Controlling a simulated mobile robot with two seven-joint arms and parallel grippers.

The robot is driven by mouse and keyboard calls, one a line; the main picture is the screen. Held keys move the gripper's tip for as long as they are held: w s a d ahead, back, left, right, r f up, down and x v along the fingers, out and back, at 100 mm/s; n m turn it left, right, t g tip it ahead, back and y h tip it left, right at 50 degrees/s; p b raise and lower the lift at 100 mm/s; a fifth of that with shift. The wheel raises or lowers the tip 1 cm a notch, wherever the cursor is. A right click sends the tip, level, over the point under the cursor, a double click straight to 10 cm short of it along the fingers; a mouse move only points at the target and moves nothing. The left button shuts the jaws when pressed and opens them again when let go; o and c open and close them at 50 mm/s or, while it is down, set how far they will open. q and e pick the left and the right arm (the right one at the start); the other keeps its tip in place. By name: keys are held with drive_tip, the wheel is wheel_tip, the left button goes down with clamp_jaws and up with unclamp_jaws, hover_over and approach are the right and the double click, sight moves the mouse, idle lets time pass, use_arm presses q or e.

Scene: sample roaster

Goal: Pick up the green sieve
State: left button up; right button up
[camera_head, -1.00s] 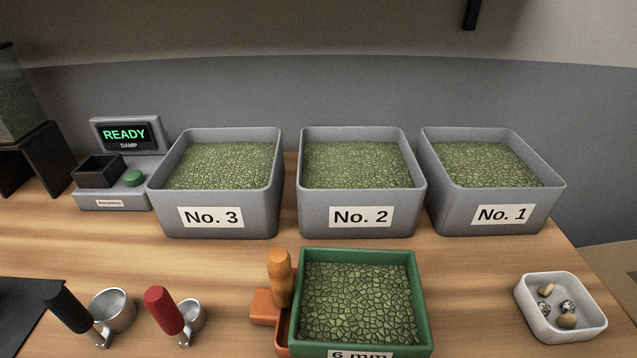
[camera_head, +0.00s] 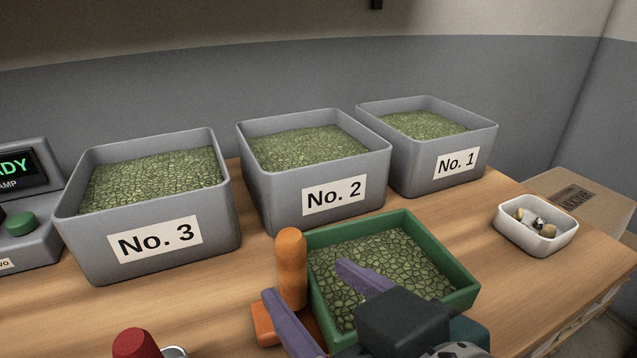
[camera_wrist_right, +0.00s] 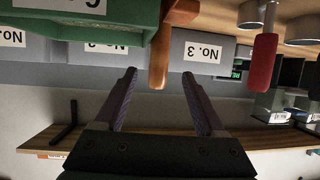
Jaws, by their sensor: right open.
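The green sieve (camera_head: 380,224) stands on the wooden bench in the head view, filled with green beans. Its upright orange handle (camera_head: 290,262) is at its left side. My right gripper (camera_head: 304,278) is open, with one purple finger on each side of the handle in the head view. The finger on the right overlaps the sieve's beans in the picture. The right wrist view, upside down, shows the handle (camera_wrist_right: 160,62) between the open fingertips, with a gap to each, and the sieve (camera_wrist_right: 120,12) at upper left. My left gripper is not in view.
Grey bins No. 3 (camera_head: 95,242), No. 2 (camera_head: 270,190) and No. 1 (camera_head: 420,180) stand behind the sieve. A white dish (camera_head: 535,241) holding small items is at right. A red-handled scoop (camera_head: 135,343) is at the lower left edge.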

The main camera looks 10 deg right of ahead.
sight(298, 275)
drive_tip(key=x, duration=0.2)
drive_tip(key=b+x, duration=0.1)
drive_tip(key=x, duration=0.3)
drive_tip(key=shift+w+f, duration=0.2)
drive_tip(key=shift+f, duration=0.2)
clamp_jaws()
idle(0.4)
